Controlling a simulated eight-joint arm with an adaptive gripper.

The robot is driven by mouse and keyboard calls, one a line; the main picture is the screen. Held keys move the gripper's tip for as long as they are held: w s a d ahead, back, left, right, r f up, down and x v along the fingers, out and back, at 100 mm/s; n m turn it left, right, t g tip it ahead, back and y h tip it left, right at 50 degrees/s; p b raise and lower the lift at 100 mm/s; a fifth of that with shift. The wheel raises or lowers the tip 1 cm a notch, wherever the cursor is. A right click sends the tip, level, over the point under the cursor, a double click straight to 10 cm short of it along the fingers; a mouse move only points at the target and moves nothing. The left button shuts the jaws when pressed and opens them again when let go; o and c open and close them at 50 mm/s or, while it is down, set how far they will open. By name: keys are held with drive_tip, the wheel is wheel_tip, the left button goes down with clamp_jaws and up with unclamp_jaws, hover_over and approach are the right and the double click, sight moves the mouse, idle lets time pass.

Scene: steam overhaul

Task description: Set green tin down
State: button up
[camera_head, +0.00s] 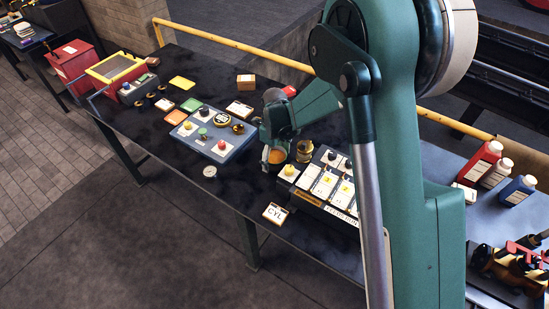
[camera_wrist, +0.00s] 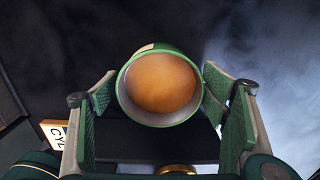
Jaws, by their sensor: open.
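The green tin (camera_wrist: 160,84) is a round, open-topped can with orange-brown contents. In the wrist view it sits between the two green finger pads of my gripper (camera_wrist: 159,92).
A brass fitting (camera_head: 304,151) and a tray of labelled parts (camera_head: 322,184) stand close to the right. A blue board (camera_head: 208,144) with small parts lies left. A CYL card (camera_head: 275,213) lies at the front edge. Bare bench shows around a small grey disc (camera_head: 209,171).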

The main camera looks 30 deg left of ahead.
sight(275, 158)
wheel_tip(275, 158, up, 12)
idle(0.6)
idle(0.6)
idle(0.4)
drive_tip(key=w+d+r+n+t, duration=0.1)
drive_tip(key=d+r+n, duration=0.2)
drive_tip(key=d+r, duration=0.65)
drive_tip(key=d+r+n+t+y, duration=0.15)
drive_tip(key=d+r, duration=0.25)
drive_tip(key=d, duration=1)
drive_tip(key=w+d+r+n, duration=0.1)
drive_tip(key=d+r+n, duration=0.3)
drive_tip(key=d+r, duration=0.5)
drive_tip(key=s+d+n+t, duration=0.1)
drive_tip(key=s+d+n, duration=0.2)
drive_tip(key=s+d, duration=0.3)
drive_tip(key=s+d+n+t+h, duration=0.1)
drive_tip(key=s+d, duration=0.5)
drive_tip(key=d, duration=0.8)
drive_tip(key=s+d+n+t, duration=0.2)
drive_tip(key=s+d+n, duration=0.3)
drive_tip(key=d, duration=0.5)
drive_tip(key=shift+s+d+f+t, duration=0.3)
drive_tip(key=shift+s+f+t, duration=0.05)
drive_tip(key=shift+s, duration=0.25)
